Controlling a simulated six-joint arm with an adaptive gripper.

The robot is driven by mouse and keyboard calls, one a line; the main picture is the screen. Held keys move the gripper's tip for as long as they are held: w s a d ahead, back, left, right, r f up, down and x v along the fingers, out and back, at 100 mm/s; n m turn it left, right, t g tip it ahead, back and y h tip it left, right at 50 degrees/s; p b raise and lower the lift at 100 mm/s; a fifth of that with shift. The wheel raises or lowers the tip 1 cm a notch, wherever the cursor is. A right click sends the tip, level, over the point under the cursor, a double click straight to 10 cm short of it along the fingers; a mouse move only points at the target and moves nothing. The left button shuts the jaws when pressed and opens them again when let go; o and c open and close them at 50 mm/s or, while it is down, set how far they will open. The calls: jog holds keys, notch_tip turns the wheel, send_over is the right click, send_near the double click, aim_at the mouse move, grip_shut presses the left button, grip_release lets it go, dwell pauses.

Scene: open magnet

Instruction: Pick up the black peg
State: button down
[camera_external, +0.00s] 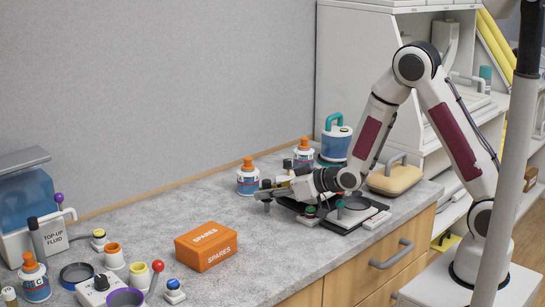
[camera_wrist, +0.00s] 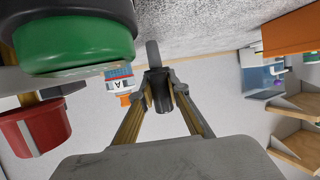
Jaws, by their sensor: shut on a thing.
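My gripper (camera_external: 274,189) reaches left, low over the grey worktop, in the external view. In the wrist view my gripper (camera_wrist: 159,84) is shut on the black peg (camera_wrist: 160,94), a dark cylinder between the fingertips. A grey cylindrical end (camera_wrist: 153,53) sticks out past the fingertips, towards the worktop. In the external view the peg is too small and too covered by the fingers to make out clearly. I cannot tell whether it touches the worktop.
A green-topped button (camera_external: 309,211) sits close beside my gripper; a black tray (camera_external: 368,215) lies right of it. Orange-capped bottles (camera_external: 248,179) stand behind. The orange SPARES box (camera_external: 206,246) is at front left, with bare worktop between.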

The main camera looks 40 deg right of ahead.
jog(key=shift+r, duration=4.45)
